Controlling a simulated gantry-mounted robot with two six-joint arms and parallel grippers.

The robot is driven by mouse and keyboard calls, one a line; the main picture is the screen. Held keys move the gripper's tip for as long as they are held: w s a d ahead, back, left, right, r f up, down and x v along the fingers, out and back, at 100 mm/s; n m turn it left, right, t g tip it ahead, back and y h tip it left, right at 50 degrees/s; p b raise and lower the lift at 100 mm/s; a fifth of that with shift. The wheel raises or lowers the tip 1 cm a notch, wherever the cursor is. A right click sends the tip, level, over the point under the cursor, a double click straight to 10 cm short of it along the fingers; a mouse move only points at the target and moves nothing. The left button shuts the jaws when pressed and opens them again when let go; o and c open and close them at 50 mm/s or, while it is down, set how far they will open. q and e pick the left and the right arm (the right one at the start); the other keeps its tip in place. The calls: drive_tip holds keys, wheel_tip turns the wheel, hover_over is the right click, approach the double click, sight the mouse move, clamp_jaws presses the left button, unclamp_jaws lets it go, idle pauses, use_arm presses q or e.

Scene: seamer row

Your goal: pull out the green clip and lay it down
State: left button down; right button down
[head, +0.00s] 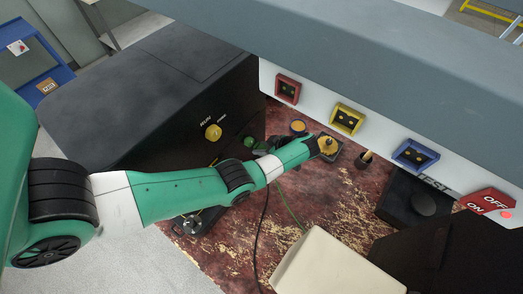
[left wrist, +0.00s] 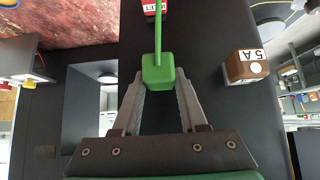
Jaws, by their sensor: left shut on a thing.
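My left gripper (left wrist: 160,88) is shut on the green clip (left wrist: 158,72) in the left wrist view. The clip is a small green block between the two grey fingertips, with a thin green stem or lead running up from it. Behind it is a dark surface. I cannot tell whether the clip still touches anything. In the head view my left arm reaches across to the front of the dark machine (head: 140,85); its fingertips and the clip cannot be made out clearly there. My right gripper is not in view.
A brown block marked 5 A (left wrist: 246,67) is close right of the clip. A yellow knob (head: 213,132) is on the machine. Red (head: 287,89), yellow (head: 347,118) and blue (head: 415,155) sockets line the panel. A beige tray (head: 335,268) is on the worn red bench (head: 225,245).

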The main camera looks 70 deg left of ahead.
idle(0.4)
use_arm(q)
drive_tip(key=shift+w+d+b, duration=0.5)
drive_tip(key=shift+w+d, duration=0.05)
drive_tip(key=shift+d, duration=0.3)
drive_tip(key=shift+w+d+b, duration=0.5)
drive_tip(key=shift+w+d, duration=0.05)
drive_tip(key=shift+d, duration=0.25)
drive_tip(key=shift+w+d+b, duration=0.5)
drive_tip(key=shift+w+d, duration=0.05)
drive_tip(key=shift+d, duration=0.3)
